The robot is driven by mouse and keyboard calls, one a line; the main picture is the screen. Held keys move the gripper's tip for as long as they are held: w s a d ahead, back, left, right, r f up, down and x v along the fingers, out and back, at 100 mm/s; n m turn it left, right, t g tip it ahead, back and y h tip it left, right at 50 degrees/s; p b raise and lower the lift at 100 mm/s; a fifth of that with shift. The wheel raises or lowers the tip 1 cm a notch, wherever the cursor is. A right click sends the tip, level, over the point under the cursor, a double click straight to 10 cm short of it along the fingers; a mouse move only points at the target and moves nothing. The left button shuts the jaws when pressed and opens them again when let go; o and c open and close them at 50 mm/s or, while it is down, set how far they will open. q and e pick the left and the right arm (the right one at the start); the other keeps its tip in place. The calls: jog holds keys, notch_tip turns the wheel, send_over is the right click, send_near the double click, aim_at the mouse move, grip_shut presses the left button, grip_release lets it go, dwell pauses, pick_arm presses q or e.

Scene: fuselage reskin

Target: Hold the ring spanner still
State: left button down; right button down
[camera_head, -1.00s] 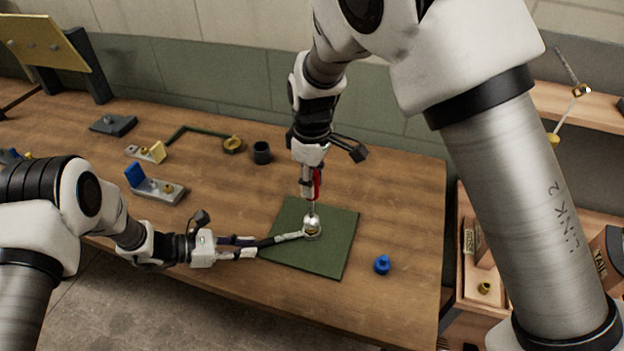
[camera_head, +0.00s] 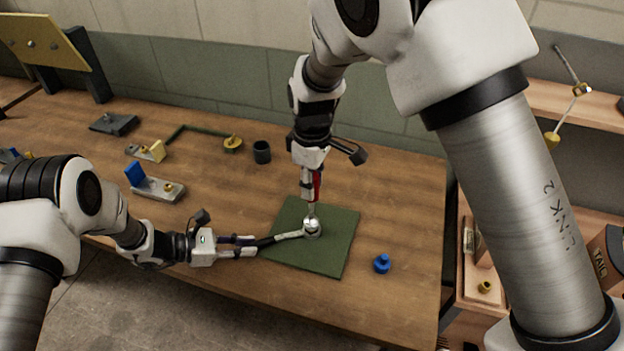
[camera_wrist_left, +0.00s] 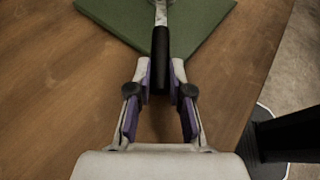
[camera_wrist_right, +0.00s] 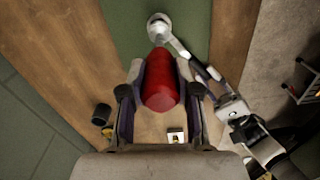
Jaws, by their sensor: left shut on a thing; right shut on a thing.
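The ring spanner (camera_head: 285,237) has a dark handle and a bright metal ring end over the green mat (camera_head: 335,255). My left gripper (camera_head: 258,246) is shut on its handle from the left; the dark handle (camera_wrist_left: 160,60) sits between the fingers in the left wrist view. My right gripper (camera_head: 312,190) points down from above and is shut on a red-handled tool (camera_wrist_right: 161,84). Its shaft meets a round silver part (camera_head: 312,228) on the mat at the spanner's ring end. The exact fit between shaft, ring and silver part is too small to tell.
A blue knobbed piece (camera_head: 382,264) stands right of the mat. A dark cup (camera_head: 262,152), a brass piece (camera_head: 233,144) and a grey bracket with a blue block (camera_head: 158,188) stand further back and left. The table right of the mat is mostly clear.

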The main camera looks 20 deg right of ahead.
jog(key=shift+f, duration=0.45)
jog(key=m, duration=0.6)
jog(key=shift+m, duration=0.4)
jog(key=m, duration=0.5)
jog(key=shift+a, duration=0.1)
jog(key=m, duration=0.4)
jog(key=shift+n, duration=0.5)
jog(key=shift+n, duration=1.4)
